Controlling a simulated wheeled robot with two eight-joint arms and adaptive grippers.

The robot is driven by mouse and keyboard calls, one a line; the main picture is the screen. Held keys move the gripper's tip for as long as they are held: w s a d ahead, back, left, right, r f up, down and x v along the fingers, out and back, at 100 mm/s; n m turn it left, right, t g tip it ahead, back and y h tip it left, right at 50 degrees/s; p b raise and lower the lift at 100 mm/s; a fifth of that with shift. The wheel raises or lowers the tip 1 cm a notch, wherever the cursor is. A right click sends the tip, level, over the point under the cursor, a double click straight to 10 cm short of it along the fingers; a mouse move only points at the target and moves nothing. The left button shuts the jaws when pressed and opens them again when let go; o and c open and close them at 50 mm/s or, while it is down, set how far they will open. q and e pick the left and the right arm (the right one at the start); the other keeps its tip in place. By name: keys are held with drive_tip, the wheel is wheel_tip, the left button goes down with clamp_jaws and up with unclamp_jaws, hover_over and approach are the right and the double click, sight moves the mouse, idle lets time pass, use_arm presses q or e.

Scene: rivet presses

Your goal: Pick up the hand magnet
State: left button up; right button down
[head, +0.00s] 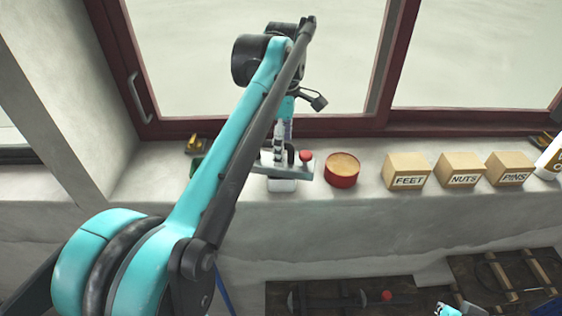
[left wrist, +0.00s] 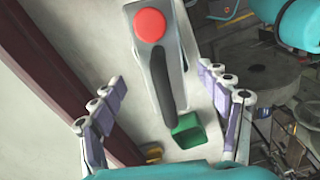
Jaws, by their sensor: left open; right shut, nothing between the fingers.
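The hand magnet (head: 300,168), a pale grey block with a red knob and a dark handle, rests on the window sill. My left gripper (head: 284,132) is at it, partly hidden by my own arm. In the left wrist view the hand magnet (left wrist: 148,62) lies between the open fingers of my left gripper (left wrist: 161,82), its dark handle running down between them. I cannot tell whether the fingers touch it. A bit of my right gripper (head: 458,309) shows at the bottom right edge, shut and empty, well away from the magnet.
A red round tin (head: 342,171) stands just right of the magnet. Boxes marked FEET (head: 406,172), NUTS (head: 461,171) and PINS (head: 510,170) stand further right. A green thing (left wrist: 188,131) lies near the handle. The window frame (head: 260,128) rises behind the sill.

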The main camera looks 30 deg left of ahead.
use_arm(q)
drive_tip(key=f, duration=0.3)
drive_tip(key=f+p, duration=0.1)
drive_tip(key=shift+s+a+f, duration=0.15)
drive_tip(key=shift+a+f, duration=0.05)
drive_tip(key=shift+a, duration=0.05)
drive_tip(key=shift+d, duration=0.1)
drive_tip(key=shift+c, duration=0.3)
clamp_jaws()
drive_tip(key=shift+r, duration=0.1)
